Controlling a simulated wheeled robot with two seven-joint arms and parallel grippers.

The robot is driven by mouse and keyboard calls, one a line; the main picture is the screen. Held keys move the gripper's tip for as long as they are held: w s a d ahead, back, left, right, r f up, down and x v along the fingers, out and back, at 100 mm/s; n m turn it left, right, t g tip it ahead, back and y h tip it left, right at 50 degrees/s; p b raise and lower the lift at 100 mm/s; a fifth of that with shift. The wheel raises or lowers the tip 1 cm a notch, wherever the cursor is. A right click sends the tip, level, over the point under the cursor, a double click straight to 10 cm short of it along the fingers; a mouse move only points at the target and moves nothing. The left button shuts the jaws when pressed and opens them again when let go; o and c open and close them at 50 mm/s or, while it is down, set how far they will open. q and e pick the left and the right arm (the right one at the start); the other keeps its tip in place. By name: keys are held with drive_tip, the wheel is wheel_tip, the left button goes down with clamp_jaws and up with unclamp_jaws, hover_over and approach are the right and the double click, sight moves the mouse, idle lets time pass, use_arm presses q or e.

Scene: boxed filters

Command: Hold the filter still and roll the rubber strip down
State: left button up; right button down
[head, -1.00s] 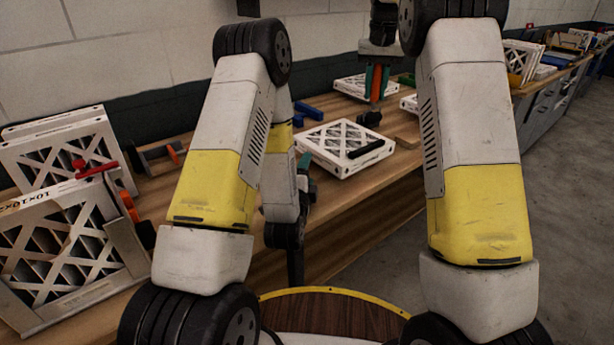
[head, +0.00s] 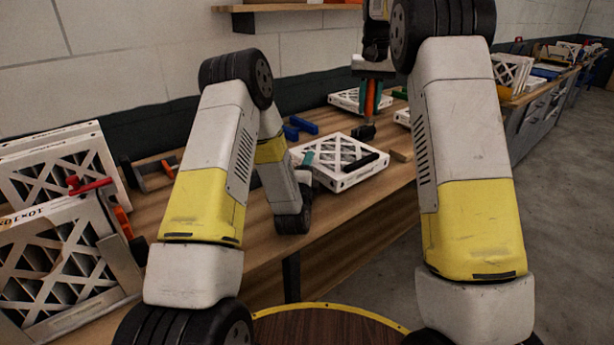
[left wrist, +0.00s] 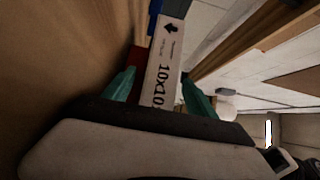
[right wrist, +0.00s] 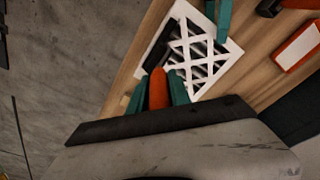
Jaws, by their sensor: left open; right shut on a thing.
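The white lattice filter (head: 333,178) lies flat on the bench, with a black rubber strip (head: 361,163) along its right side. My left gripper (head: 307,158) is at the filter's left edge. In the left wrist view its open teal fingers (left wrist: 158,74) stand either side of the printed filter frame (left wrist: 166,55); contact is unclear. My right gripper (head: 371,92) is shut on the upright orange handle of a roller (right wrist: 158,90). The roller's dark head (head: 363,132) is behind the strip's far end in the head view; whether it touches is unclear.
Blue pieces (head: 300,126) lie behind the filter, and a small wood block (head: 401,156) lies to its right. Another filter (head: 358,100) lies further back. Upright filters (head: 60,170) and a red-handled clamp (head: 88,187) stand at left.

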use_arm(q)
drive_tip(key=shift+w, duration=0.25)
clamp_jaws()
idle(0.4)
